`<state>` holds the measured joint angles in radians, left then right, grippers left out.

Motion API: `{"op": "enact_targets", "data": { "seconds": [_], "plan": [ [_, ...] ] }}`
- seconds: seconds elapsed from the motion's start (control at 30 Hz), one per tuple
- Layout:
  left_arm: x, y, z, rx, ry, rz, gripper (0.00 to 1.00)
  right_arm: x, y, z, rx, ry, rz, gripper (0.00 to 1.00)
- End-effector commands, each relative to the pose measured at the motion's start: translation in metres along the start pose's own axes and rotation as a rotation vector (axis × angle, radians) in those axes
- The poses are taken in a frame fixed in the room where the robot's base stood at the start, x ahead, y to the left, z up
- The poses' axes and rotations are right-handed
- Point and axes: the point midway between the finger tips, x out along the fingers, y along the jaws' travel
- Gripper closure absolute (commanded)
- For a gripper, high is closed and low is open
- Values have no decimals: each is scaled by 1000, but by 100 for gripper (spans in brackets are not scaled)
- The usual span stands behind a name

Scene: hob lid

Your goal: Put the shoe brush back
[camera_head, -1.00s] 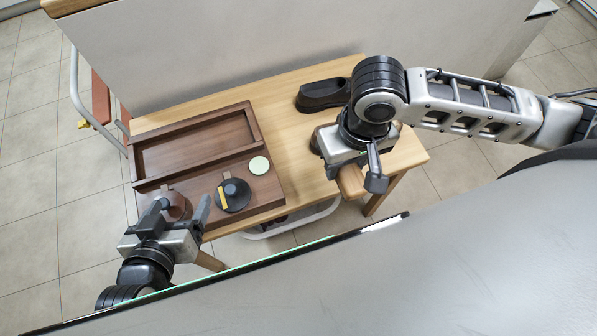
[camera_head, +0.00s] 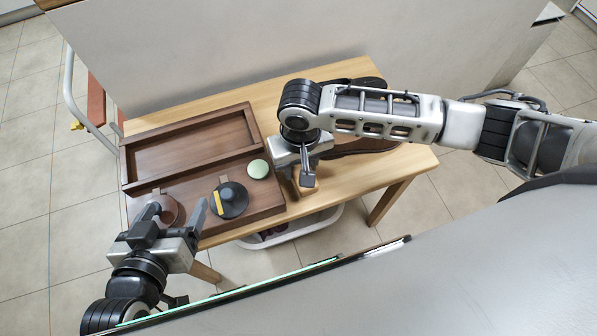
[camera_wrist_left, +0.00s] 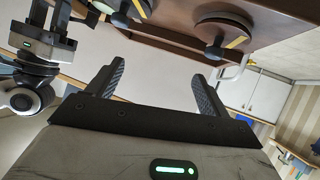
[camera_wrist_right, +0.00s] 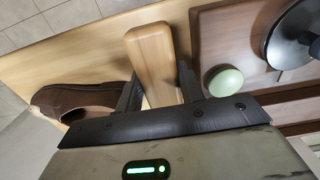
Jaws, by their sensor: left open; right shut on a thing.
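The shoe brush (camera_wrist_right: 153,58) has a pale wooden body. My right gripper (camera_wrist_right: 158,92) is shut on it, with a finger on either side. In the head view the brush (camera_head: 308,189) shows only in part under my right gripper, just right of the tray's right edge. Its bristles are hidden. The dark brown wooden tray (camera_head: 188,122) has a long empty compartment at the back and a front part with round items. My left gripper (camera_head: 176,215) is open and empty at the tray's front left, by a brown round tin (camera_head: 172,209).

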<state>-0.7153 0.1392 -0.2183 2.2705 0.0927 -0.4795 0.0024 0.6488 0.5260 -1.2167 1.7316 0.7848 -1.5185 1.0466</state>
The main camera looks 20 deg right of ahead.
Motion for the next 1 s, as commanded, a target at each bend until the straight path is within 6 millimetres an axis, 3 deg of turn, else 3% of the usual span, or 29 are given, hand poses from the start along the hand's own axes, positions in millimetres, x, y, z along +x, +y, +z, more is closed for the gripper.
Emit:
{"op": "enact_targets", "data": {
  "seconds": [0.33, 0.67, 0.7, 0.73, 1.0],
  "plan": [
    [2, 0, 8, 9, 8, 4, 20, 37, -2, -6, -1, 1, 1, 80],
    [0, 1, 7, 8, 4, 6, 20, 39, -2, -6, -1, 1, -1, 80],
    [0, 1, 7, 8, 4, 6, 20, 39, -2, -6, -1, 1, 0, 59],
    [0, 1, 7, 8, 4, 6, 20, 39, -2, -6, -1, 1, 0, 53],
    [1, 1, 8, 9, 2, 6, 20, 39, -2, -6, -1, 1, 0, 53]
  ]
}}
